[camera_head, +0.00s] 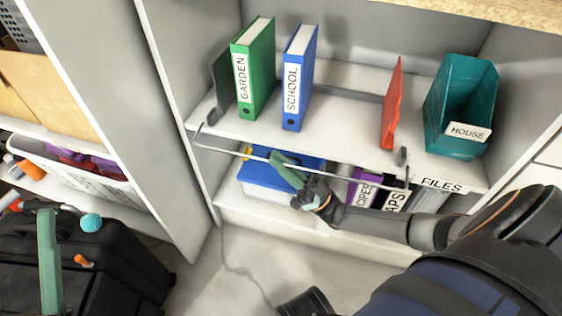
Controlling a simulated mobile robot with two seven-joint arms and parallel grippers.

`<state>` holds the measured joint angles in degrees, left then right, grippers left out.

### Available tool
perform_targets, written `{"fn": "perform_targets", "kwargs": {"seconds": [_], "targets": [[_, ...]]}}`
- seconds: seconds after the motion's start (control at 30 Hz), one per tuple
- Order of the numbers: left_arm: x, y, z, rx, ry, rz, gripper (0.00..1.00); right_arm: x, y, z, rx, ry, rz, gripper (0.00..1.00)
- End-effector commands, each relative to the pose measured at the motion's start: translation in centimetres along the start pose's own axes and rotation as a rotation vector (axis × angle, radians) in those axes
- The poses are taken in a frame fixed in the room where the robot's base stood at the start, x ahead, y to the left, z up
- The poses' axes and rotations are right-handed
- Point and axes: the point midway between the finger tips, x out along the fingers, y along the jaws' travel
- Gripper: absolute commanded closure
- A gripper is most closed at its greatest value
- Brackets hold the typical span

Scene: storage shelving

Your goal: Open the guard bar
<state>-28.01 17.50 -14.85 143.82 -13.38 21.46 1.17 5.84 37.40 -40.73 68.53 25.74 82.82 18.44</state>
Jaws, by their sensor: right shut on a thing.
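The guard bar (225,151) is a thin metal rod along the front of the middle shelf (330,139). Its bent side arms run up to brackets at the shelf's left and right ends. The long rod hangs a little in front of and below the shelf's front edge. My right gripper (285,165), with green fingers, is shut on the rod near its middle. The fingers hide a short piece of the rod.
A green GARDEN binder (257,75), a blue SCHOOL binder (300,75), a red folder (392,105) and a teal HOUSE holder (460,100) stand on the shelf. A blue-lidded box (258,178) sits below. A dark case (110,262) stands at lower left.

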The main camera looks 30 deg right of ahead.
Motion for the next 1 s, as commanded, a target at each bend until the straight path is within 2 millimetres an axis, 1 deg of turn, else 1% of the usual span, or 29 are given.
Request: {"fn": "perform_targets", "kwargs": {"seconds": [0.27,0.37,0.6,0.7,1.0], "targets": [[0.1,0.0,-0.1,-0.001,0.0,0.003,0.5,0.1,-0.1,-0.1,0.005,0.0,0.004,1.0],[0.7,-0.3,-0.7,-0.006,0.0,0.0,0.5,0.5,-0.2,-0.5,0.036,0.001,0.037,1.0],[2.8,-1.8,-3.4,-0.03,0.024,-0.013,0.5,1.6,-0.2,-1.6,0.182,0.002,0.183,1.0],[3.2,-2.2,-3.9,-0.033,0.028,-0.016,0.5,1.7,-0.1,-1.7,0.224,0.002,0.225,1.0],[3.2,-2.4,-4.0,-0.033,0.032,-0.016,0.5,1.6,0.0,-1.6,0.25,0.003,0.248,1.0]]}}
